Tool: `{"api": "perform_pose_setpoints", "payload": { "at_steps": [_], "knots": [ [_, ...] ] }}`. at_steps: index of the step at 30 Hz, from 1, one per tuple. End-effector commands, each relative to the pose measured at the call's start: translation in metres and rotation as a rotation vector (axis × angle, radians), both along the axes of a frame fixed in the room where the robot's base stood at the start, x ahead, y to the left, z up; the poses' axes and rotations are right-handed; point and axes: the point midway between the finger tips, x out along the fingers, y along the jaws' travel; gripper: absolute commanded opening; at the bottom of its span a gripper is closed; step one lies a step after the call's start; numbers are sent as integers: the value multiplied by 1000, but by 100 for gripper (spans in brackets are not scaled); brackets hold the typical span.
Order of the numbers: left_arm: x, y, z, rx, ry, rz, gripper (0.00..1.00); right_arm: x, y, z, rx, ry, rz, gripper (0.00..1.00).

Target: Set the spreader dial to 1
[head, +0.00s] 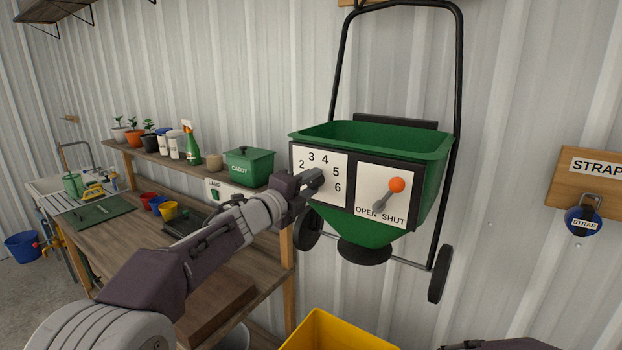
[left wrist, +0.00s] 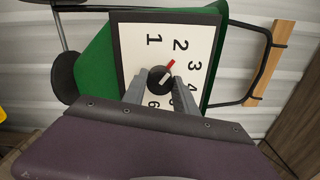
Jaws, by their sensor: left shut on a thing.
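The green spreader (head: 380,215) hangs against the wall, with a white dial plate (head: 319,160) on the left of its front. My left gripper (head: 312,182) is at this plate and covers the dial and the number 1 in the head view. In the left wrist view its fingers (left wrist: 157,89) are shut on the black dial knob (left wrist: 158,74), one finger on each side. The knob's red pointer (left wrist: 170,66) points up and right, between 2 and 3 and nearer the 2. The 1 (left wrist: 153,40) is printed above the knob there.
An orange-tipped lever (head: 397,185) on an OPEN/SHUT plate sits just right of the dial. A wooden workbench (head: 110,240) with a green caddy (head: 249,167) is to the left. A yellow container (head: 335,335) stands below. A dark part of my right arm edges in at bottom right.

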Motion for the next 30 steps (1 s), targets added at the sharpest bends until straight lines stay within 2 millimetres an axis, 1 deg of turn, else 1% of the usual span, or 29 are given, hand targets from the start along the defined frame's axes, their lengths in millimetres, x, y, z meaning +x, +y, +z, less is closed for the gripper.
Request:
{"api": "perform_pose_setpoints", "payload": {
  "at_steps": [1,18,24,30],
  "knots": [
    [0,0,4,-38,23,1,0,0,0,6,0,0,0,0],
    [0,0,3,-460,306,0,0,0,0,34,0,0,0,0],
    [0,0,2,-565,376,1,0,0,0,41,0,0,0,0],
    [0,0,1,-631,420,0,0,0,0,45,0,0,0,0]
  ]
}}
